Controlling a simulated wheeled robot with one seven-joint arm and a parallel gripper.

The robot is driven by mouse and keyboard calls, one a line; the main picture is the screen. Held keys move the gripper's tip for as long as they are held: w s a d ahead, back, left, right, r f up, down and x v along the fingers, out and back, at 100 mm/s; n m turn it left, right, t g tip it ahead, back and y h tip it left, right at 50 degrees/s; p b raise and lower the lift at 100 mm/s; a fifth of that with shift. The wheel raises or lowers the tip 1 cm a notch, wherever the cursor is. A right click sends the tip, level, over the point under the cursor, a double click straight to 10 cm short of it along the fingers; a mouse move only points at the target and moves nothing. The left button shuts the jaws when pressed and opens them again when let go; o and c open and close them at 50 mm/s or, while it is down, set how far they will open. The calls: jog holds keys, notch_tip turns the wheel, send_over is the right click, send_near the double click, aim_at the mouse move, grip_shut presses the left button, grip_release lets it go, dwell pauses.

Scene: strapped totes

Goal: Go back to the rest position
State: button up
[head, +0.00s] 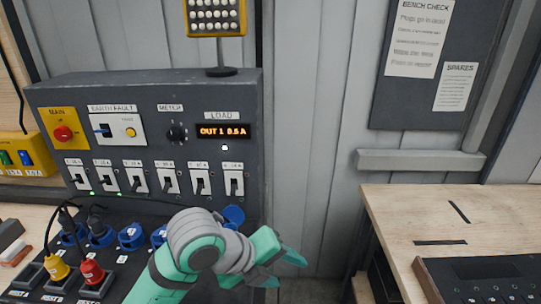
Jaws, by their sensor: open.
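My gripper (288,272) is at the lower middle, at the end of my grey and green arm. Its two green fingers are spread apart, with nothing visible between them. It is in front of the grey wall, to the right of the grey test panel (75,88) and left of the wooden bench on the right. My arm hides the lower right part of the panel's socket row. A raised blue socket cover (233,215) shows just behind my wrist.
The panel has a lit display (223,131), a red main switch (63,133) and a row of switches. Black, yellow (55,268) and red (92,272) plugs with cables are at lower left. A dark box (485,280) sits on the right bench (400,207). A gap separates the benches.

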jog(key=w+d+r+n+t+h, duration=0.3)
jog(key=w+d+n+t+h, duration=0.35)
jog(key=d+n+t, duration=0.55)
jog(key=s+a+f+n+y, duration=0.3)
jog(key=s+f+n+y, duration=0.1)
jog(key=f+n, duration=0.25)
jog(key=s+a+f+n+t+y, duration=0.1)
jog(key=s+a+f+n+y, duration=0.15)
jog(key=f+n, duration=0.4)
jog(key=s+a+f+n+y, duration=0.2)
jog(key=s+f+n+y, duration=0.25)
jog(key=f+n, duration=0.2)
jog(key=s+a+f, duration=0.2)
jog(key=s, duration=0.6)
jog(key=s+a+f+g+y, duration=0.1)
jog(key=s+a+f, duration=0.1)
jog(key=s, duration=0.6)
jog(key=s+a+f+y, duration=0.1)
jog(key=s+a+f, duration=0.2)
jog(key=s, duration=0.5)
jog(key=shift+s+g, duration=0.4)
jog(key=shift+a+n, duration=0.1)
jog(key=shift+n, duration=0.15)
